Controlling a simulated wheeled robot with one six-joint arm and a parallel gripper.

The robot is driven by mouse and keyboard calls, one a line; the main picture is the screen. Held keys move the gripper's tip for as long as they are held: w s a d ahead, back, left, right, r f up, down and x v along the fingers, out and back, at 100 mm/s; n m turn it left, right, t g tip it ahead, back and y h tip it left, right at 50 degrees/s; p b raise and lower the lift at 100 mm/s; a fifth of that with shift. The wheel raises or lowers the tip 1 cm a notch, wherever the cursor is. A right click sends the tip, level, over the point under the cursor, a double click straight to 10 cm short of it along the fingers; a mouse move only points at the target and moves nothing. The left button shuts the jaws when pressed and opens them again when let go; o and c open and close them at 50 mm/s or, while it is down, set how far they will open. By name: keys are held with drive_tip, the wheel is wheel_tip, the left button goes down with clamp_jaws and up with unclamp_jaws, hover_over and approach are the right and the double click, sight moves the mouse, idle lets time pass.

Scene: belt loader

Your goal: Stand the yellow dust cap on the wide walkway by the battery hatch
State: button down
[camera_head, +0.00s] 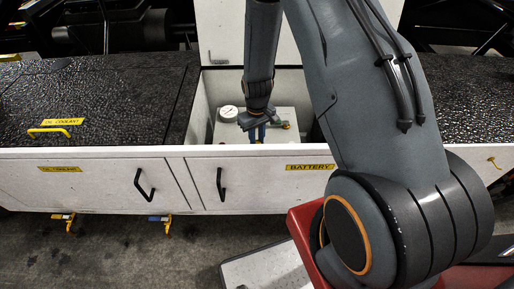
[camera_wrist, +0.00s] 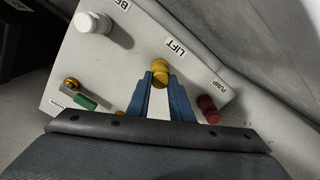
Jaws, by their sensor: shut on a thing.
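The yellow dust cap (camera_wrist: 160,72) is between the blue fingertips of my gripper (camera_wrist: 160,80), beside the LIFT label on a pale panel. My gripper is shut on it. I cannot tell whether the cap is seated on its fitting or just clear of it. In the head view my gripper (camera_head: 257,134) points down into the open hatch bay, and the cap is hidden there. A black textured walkway (camera_head: 90,98) lies left of the bay. Another black walkway (camera_head: 482,105) shows to the right, partly behind my arm.
On the panel are a dark red cap (camera_wrist: 208,108) by the PUMP label, a green-handled valve (camera_wrist: 85,101) and a white round fitting (camera_wrist: 92,22). A raised white lid (camera_head: 222,32) stands behind the bay. A yellow handle (camera_head: 49,131) sits on the left walkway's front.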

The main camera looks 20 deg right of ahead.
drive_tip(key=shift+s+r+p, duration=0.1)
drive_tip(key=shift+r+p, duration=0.6)
drive_tip(key=shift+r, duration=0.6)
drive_tip(key=shift+r, duration=0.1)
